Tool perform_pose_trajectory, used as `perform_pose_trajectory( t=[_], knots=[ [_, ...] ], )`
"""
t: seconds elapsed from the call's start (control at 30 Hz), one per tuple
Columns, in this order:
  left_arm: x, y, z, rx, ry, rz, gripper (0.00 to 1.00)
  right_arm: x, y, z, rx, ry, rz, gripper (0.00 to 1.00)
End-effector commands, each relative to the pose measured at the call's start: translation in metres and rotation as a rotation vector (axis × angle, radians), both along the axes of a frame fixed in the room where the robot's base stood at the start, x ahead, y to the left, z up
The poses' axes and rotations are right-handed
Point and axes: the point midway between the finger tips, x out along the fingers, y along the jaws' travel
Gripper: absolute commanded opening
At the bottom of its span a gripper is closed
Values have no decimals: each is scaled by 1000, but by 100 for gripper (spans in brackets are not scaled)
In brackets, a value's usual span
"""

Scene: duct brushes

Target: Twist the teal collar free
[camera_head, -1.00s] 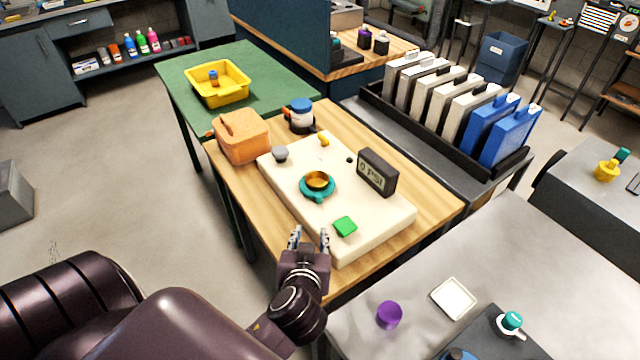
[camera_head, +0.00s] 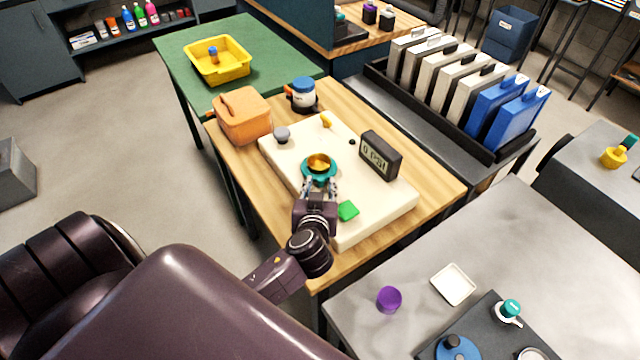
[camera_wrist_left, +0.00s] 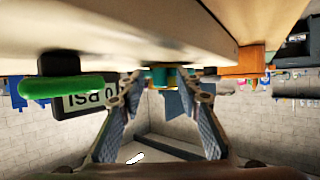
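The teal collar (camera_head: 306,173) sits around a gold-coloured fitting (camera_head: 319,161) on the cream panel (camera_head: 285,160). My left gripper (camera_head: 319,186) is open, with its fingertips at the near edge of the collar. In the left wrist view, which is upside down, the collar (camera_wrist_left: 160,77) shows small beyond and between the spread fingers (camera_wrist_left: 164,84). I cannot tell whether a fingertip touches it. My right gripper is not in view.
On the panel, a green button (camera_head: 348,211) lies just right of my gripper and a gauge reading 0 PSI (camera_head: 380,155) stands farther right. A grey knob (camera_head: 282,134) and yellow knob (camera_head: 326,120) are behind.

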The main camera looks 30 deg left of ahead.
Motion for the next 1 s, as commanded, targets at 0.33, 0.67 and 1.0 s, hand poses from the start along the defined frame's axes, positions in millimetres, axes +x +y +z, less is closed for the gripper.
perform_pose_trajectory(
  t=[0.33,0.67,1.0],
  knots=[
    [0,0,0,0,0,0,10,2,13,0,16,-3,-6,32],
    [1,-2,-2,-4,-2,18,0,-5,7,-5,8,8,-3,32],
    [6,-7,0,-1,-2,122,0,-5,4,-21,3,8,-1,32]
  ],
)
